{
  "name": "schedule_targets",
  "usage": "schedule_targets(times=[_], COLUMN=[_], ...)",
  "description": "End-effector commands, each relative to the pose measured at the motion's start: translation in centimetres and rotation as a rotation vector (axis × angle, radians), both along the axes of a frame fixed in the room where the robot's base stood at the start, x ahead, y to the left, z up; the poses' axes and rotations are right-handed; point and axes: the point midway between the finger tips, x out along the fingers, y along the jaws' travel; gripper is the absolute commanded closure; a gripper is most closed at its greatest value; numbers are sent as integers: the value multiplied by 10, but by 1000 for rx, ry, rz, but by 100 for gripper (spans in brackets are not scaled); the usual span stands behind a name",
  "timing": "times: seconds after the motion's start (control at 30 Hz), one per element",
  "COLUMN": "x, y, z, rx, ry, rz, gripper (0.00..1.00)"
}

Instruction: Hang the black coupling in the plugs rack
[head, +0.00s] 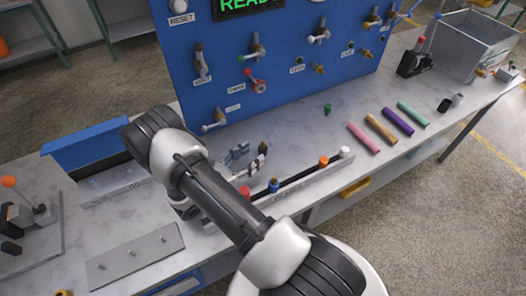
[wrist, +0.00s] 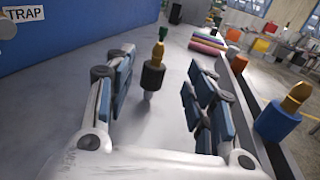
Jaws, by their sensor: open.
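The black coupling (wrist: 152,76) has a brass tip and stands upright on the bench in the wrist view. It is between the two fingers of my gripper (wrist: 172,85), with a visible gap on each side. In the head view my gripper (head: 243,158) is low over the bench in front of the blue panel, and the coupling is hard to make out beside the fingers. A long dark rack (head: 299,182) with red, blue (head: 273,185), orange and white pieces lies along the front of the bench, right of my gripper. No label shows which rack is for plugs. The blue coupling also shows in the wrist view (wrist: 278,121).
A blue panel (head: 290,55) with valves stands behind my gripper. A grey plate with pegs (head: 135,257) lies at front left, near a blue-backed stand (head: 95,146). Coloured tubes (head: 397,121) and a small green piece (head: 327,109) lie to the right. Bare bench lies between.

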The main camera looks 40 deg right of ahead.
Motion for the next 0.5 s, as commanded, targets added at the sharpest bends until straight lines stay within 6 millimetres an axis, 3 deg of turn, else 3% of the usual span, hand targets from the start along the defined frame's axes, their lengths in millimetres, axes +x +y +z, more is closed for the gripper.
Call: schedule_targets(times=[0.23,0.5], x=[1,5], y=[-20,-58], z=[1,3], rx=[1,1], ry=[-1,-1], rz=[-2,-3], gripper=[50,50])
